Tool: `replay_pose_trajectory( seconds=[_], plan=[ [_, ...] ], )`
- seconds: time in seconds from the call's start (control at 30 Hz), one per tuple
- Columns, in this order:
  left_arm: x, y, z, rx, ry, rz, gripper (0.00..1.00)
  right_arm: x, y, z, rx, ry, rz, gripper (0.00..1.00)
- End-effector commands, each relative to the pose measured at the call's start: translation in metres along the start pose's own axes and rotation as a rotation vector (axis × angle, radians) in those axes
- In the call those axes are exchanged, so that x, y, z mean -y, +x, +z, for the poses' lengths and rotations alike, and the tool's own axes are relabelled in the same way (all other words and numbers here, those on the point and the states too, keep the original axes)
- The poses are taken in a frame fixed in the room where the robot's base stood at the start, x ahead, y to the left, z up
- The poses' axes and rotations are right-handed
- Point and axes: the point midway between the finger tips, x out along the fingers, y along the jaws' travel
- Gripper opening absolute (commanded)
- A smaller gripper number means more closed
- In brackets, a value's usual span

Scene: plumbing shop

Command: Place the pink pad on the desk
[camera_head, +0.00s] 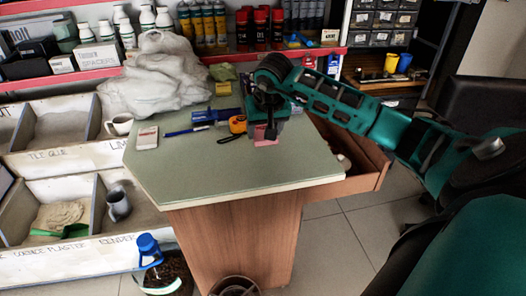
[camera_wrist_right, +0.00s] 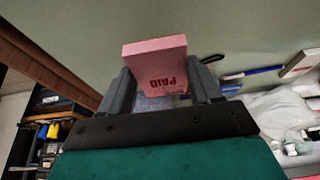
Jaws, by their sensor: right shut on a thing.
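The pink pad (camera_wrist_right: 156,64) is a small block with dark lettering, "PAID", on one face. In the right wrist view it is between the two fingers of my right gripper (camera_wrist_right: 160,88), which is shut on it. In the head view the pad (camera_head: 265,133) shows below my right gripper (camera_head: 266,122), over the green top of the desk (camera_head: 220,165). I cannot tell whether the pad touches the desktop. My left gripper is not in view.
An orange tape measure (camera_head: 237,124), a blue pen (camera_head: 186,131), a white notepad (camera_head: 147,138) and a white cloth heap (camera_head: 160,75) are on or beside the desk. A drawer (camera_head: 362,165) stands open at right. The desk's front is clear.

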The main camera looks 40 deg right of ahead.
Motion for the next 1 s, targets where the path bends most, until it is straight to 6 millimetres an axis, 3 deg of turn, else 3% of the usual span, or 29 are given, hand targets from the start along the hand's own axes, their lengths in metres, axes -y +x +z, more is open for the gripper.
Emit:
replay_pose_trajectory(
  seconds=[0.07, 0.33, 0.53, 0.93, 0.97, 1.0],
  plan=[
    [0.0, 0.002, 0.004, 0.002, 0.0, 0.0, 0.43, 0.0, 0.014, 0.007, 0.003, 0.0, 0.0, 0.32],
    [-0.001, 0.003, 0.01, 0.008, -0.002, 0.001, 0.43, 0.0, 0.033, 0.014, 0.001, -0.001, -0.001, 0.32],
    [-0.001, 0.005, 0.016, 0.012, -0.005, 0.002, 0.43, 0.0, 0.061, 0.026, 0.001, 0.0, -0.001, 0.32],
    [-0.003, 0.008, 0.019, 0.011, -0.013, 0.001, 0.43, 0.0, 0.067, 0.027, -0.002, -0.001, 0.001, 0.32],
    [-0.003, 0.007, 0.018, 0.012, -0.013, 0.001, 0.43, 0.0, 0.065, 0.027, -0.001, -0.001, 0.001, 0.66],
    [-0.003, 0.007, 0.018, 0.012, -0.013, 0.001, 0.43, 0.0, 0.065, 0.027, -0.001, -0.001, 0.0, 0.7]
  ],
)
